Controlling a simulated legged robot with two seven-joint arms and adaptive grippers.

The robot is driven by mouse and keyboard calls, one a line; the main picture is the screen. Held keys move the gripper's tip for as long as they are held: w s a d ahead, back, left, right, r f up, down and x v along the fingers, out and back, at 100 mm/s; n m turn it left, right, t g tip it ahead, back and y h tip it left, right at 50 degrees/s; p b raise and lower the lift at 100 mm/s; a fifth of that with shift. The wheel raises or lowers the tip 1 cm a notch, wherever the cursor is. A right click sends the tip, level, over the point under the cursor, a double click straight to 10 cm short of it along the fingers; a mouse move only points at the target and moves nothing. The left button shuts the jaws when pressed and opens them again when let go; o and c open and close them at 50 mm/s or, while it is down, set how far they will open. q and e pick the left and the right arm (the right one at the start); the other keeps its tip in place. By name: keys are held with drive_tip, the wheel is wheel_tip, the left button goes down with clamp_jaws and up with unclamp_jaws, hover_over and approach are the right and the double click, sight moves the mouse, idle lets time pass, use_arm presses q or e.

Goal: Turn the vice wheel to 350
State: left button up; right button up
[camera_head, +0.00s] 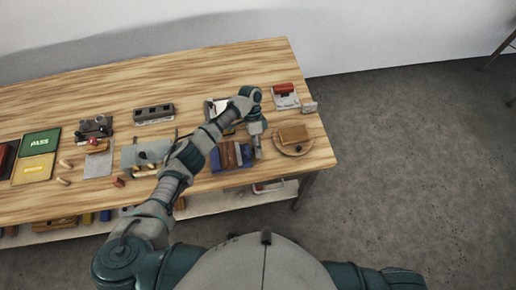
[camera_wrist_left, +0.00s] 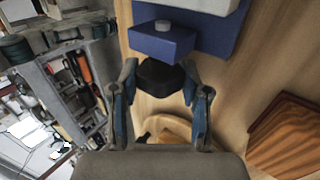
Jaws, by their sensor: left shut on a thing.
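The vice (camera_head: 232,157) is blue with brown wood in it and sits near the table's front right. In the left wrist view its blue body (camera_wrist_left: 160,42) is at the top. A dark, faceted wheel (camera_wrist_left: 160,76) sticks out from it toward my gripper. My left gripper (camera_head: 256,150) is at the vice's right end. In the left wrist view its two fingertips (camera_wrist_left: 160,72) sit on either side of the wheel, shut on it. I cannot read any angle mark on the wheel. My right gripper is out of view.
A round wooden board (camera_head: 306,148) with a brown block (camera_head: 293,134) lies just right of the gripper. A red-topped item (camera_head: 284,89) stands behind. A green PASS card (camera_head: 40,143) lies at far left. The wooden table (camera_head: 220,72) is bare along its back.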

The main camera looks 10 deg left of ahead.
use_arm(q)
drive_tip(key=shift+w+a+r, duration=0.1)
drive_tip(key=shift+w+r, duration=0.05)
drive_tip(key=shift+w, duration=0.05)
drive_tip(key=o, duration=1.1)
drive_tip(key=shift+o, duration=0.3)
drive_tip(key=v, duration=0.7)
drive_tip(key=shift+w, duration=0.2)
